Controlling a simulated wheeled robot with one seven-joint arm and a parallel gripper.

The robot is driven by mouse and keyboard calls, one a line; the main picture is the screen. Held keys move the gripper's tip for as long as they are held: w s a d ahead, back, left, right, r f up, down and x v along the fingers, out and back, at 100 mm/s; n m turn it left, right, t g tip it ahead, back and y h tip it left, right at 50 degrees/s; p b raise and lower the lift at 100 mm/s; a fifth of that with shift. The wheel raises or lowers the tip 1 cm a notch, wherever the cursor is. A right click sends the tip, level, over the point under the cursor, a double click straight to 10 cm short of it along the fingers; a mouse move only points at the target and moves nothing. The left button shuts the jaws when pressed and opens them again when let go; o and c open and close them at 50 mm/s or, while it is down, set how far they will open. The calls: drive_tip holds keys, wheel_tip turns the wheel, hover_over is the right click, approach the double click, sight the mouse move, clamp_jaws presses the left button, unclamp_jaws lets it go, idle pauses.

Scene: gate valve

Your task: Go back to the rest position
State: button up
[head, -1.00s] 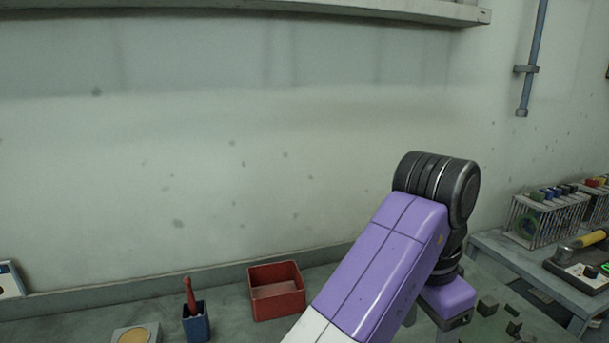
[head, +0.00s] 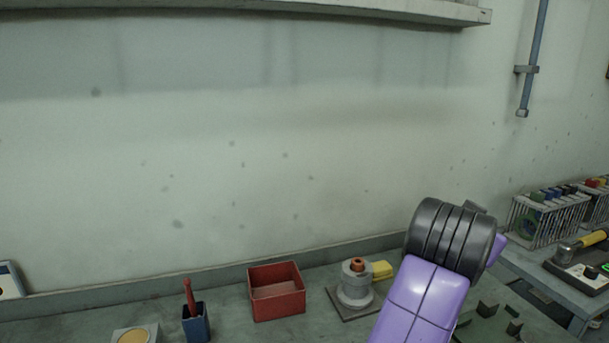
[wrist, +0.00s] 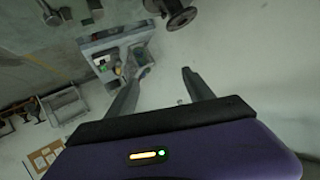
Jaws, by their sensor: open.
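My gripper (wrist: 165,84) shows in the wrist view, with its two dark fingers spread apart and nothing between them. It points across the room, above the floor. In the head view my gripper is hidden behind my purple and black arm at the lower right. The gate valve (head: 356,284) stands upright on its base plate on the bench, left of my arm. It has a grey body, an orange-brown top and a yellow part at its right side. My arm is apart from the valve in the picture.
On the bench are a red box (head: 277,297), a blue cup with a red-handled tool (head: 196,322) and a pad with a yellow disc (head: 134,335). A side table with racks (head: 545,220) stands at the right. A shelf (head: 400,10) runs along the wall above.

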drive_tip(key=s+a+f+n+t+y, duration=0.3)
drive_tip(key=s+a+n+t+y, duration=0.1)
drive_tip(key=s+n+t, duration=0.25)
drive_tip(key=s+a+f+n+t+y, duration=0.35)
drive_tip(key=s+n+t, duration=0.2)
drive_tip(key=n, duration=0.25)
drive_tip(key=s+f+m+g, duration=0.1)
drive_tip(key=s+f+g, duration=0.1)
drive_tip(key=s+f, duration=0.4)
drive_tip(key=s+f+m+g, duration=0.1)
drive_tip(key=s+f+g, duration=0.2)
drive_tip(key=s, duration=1.4)
drive_tip(key=s+a+f+m+g, duration=0.1)
drive_tip(key=s+f+g, duration=0.1)
drive_tip(key=s+f, duration=0.6)
drive_tip(key=s, duration=0.3)
drive_tip(key=shift+s+f+m+g+y+p, duration=0.2)
drive_tip(key=shift+f+m+g+y+p, duration=0.1)
drive_tip(key=shift+f+m+g+y, duration=0.1)
